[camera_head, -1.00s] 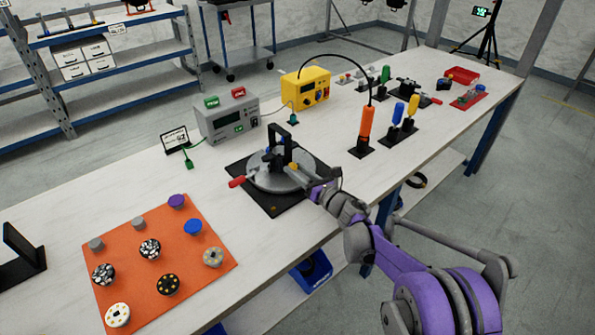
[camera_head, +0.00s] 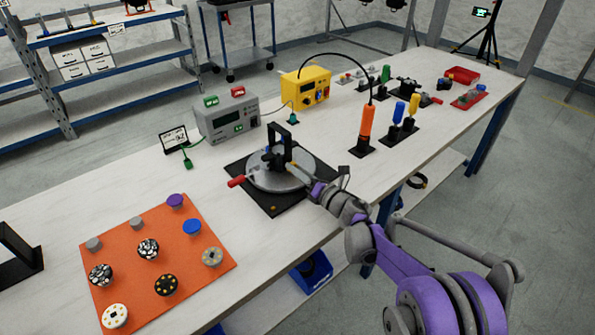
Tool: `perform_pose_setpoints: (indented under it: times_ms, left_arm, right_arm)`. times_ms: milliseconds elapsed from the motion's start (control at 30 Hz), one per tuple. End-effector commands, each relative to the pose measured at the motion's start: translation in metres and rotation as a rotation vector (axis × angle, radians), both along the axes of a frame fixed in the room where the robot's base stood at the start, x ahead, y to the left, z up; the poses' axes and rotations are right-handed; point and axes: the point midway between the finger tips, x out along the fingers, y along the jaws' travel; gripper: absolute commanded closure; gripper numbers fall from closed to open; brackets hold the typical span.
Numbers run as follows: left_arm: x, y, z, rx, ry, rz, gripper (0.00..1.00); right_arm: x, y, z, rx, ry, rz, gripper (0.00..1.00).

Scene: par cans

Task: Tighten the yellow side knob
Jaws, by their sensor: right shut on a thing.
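A round grey turntable fixture (camera_head: 262,181) with a black upright bracket (camera_head: 287,150) stands on a black base mat (camera_head: 237,168) in the middle of the bench. A red handle (camera_head: 236,181) sticks out at its left and a small blue part shows by the bracket. The yellow side knob (camera_head: 292,165) shows only as a small patch at the right of the bracket. My right gripper (camera_head: 299,173) reaches in from the right, low over the plate, with its jaws shut at the yellow knob. The fingertips are small and partly hidden. My left gripper is out of view.
An orange mat (camera_head: 190,262) with several round lamp-like pieces lies at front left. A grey meter (camera_head: 227,122) and a yellow box (camera_head: 305,88) stand behind the fixture. An orange-handled tool (camera_head: 366,123) stands upright to the right. Bare bench lies left of the fixture.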

Motion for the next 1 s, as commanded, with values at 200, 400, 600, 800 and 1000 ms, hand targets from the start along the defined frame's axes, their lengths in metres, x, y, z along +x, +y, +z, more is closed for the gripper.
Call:
perform_pose_setpoints:
  times_ms: [200,400,600,800,1000]
  left_arm:
    - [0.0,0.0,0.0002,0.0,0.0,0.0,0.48]
    - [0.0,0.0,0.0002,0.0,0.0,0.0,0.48]
    - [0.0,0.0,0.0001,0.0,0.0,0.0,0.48]
    - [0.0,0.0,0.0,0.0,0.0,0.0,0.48]
    - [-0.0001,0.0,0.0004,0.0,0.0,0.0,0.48]
  right_arm:
    - [-0.0002,-0.0002,-0.0001,-0.003,-0.001,-0.001,0.57]
    - [-0.0001,-0.0002,-0.0001,-0.003,-0.001,-0.001,0.31]
    - [0.0,-0.0006,-0.0005,-0.004,-0.001,-0.002,0.31]
    - [0.0001,-0.0007,-0.0009,-0.004,-0.001,-0.002,0.31]
    - [0.0,-0.0007,-0.0009,-0.011,-0.006,-0.002,0.31]
